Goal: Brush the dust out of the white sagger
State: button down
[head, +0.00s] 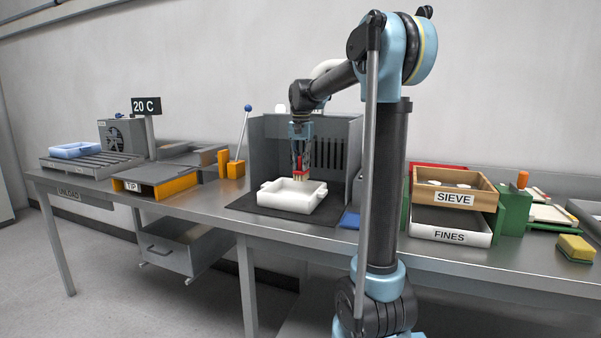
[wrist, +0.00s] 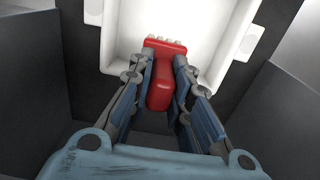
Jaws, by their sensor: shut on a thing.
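The white sagger (head: 290,204) is a shallow open tray with side lugs, sitting on a dark mat in front of a grey slotted hood. It also shows in the wrist view (wrist: 120,45). My gripper (head: 302,164) is shut on a red brush (wrist: 162,80) with pale bristles, pointing down. In the head view the brush (head: 301,178) is over the back part of the sagger. I cannot tell whether the bristles touch its floor. No dust can be made out inside the sagger.
The grey hood (head: 270,140) walls in the sagger at the back and sides. A lever with a blue knob (head: 248,108) stands to its left. The SIEVE box (head: 452,198) and FINES tray (head: 449,237) are at the right. A yellow sponge (head: 575,248) lies far right.

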jog(key=shift+r, duration=0.9)
